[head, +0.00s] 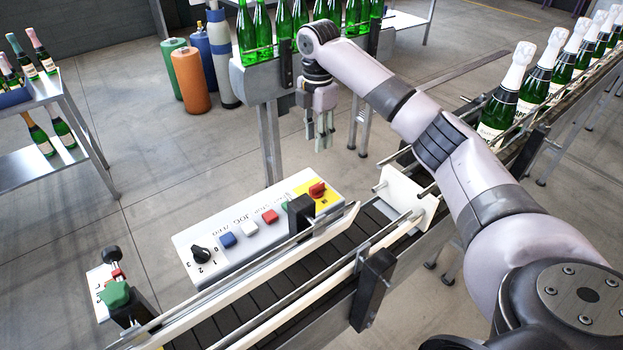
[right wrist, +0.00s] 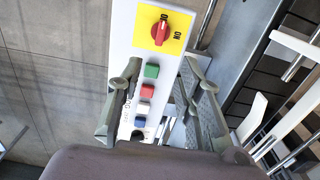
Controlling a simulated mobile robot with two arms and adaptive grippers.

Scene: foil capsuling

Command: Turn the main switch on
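The main switch is a red rotary knob on a yellow plate at the far right end of the control panel (head: 243,245). In the head view the main switch (head: 317,189) shows just below my right gripper (head: 324,143). In the right wrist view the main switch (right wrist: 160,32) lies beyond the fingertips, its handle roughly upright in the picture. An ON label is to its right. My right gripper (right wrist: 162,72) is open and empty, its two fingers apart, above the panel and not touching the knob. My left gripper is not in view.
Green (right wrist: 151,71), red (head: 270,216), white (head: 249,227) and blue (head: 228,240) buttons and a black selector (head: 201,255) line the panel. The conveyor (head: 290,283) with rails runs alongside. Foil-topped bottles (head: 498,112) stand at right. A bottle rack (head: 35,98) is at left.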

